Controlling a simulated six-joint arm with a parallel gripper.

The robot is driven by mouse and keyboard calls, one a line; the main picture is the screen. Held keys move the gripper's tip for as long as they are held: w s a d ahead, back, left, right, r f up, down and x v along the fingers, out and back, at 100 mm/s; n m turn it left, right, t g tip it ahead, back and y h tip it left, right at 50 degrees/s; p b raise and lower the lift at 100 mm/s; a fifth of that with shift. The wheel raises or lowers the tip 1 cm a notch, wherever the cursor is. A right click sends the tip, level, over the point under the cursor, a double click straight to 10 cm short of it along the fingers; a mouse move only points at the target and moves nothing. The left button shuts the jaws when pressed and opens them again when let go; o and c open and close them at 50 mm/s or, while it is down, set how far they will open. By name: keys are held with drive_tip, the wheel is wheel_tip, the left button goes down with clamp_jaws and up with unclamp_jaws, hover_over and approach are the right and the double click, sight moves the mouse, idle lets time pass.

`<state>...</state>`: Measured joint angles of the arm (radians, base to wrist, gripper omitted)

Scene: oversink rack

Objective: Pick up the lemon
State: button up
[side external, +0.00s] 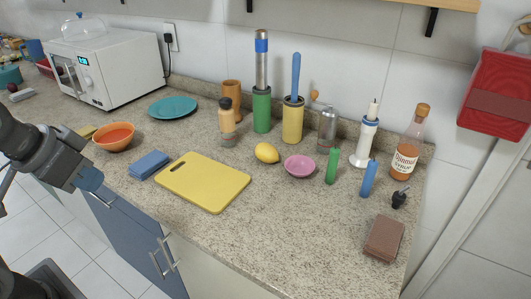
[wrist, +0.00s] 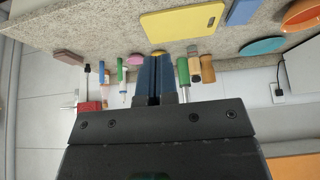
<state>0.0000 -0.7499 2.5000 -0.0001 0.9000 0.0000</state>
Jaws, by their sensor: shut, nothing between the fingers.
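The yellow lemon (side external: 267,153) lies on the speckled counter, between the yellow cutting board (side external: 203,182) and the pink bowl (side external: 300,166). In the wrist view only a small yellow part of the lemon (wrist: 158,52) shows beyond the fingertips; the fingers hide the rest. My gripper (side external: 95,184) is at the left of the side view, in front of the counter's front edge and well away from the lemon. In the wrist view its blue fingers (wrist: 156,58) are together with nothing between them.
Behind the lemon stand a spice bottle (side external: 227,122), a green holder (side external: 261,110) and a yellow holder (side external: 292,120). A green bottle (side external: 332,166) stands right of the bowl. The counter in front of the lemon is clear.

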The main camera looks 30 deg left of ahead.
drive_tip(key=o, duration=1.9)
drive_tip(key=shift+c, duration=0.2)
drive_tip(key=w+r+m, duration=0.2)
drive_tip(key=w+r, duration=0.2)
drive_tip(key=w, duration=0.7)
drive_tip(key=m+g+h, duration=0.2)
drive_tip(key=m+h, duration=0.1)
drive_tip(key=m, duration=0.2)
hover_over(264, 146)
drive_tip(key=s+a, duration=0.2)
drive_tip(key=s, duration=0.2)
wheel_tip(264, 146, down, 12)
drive_tip(key=x, duration=0.9)
drive_tip(key=a+x, duration=0.1)
drive_tip(key=x, duration=0.3)
drive_tip(key=shift+w+d+f, duration=0.15)
drive_tip(key=shift+w+f, duration=0.2)
drive_tip(key=shift+f, duration=0.1)
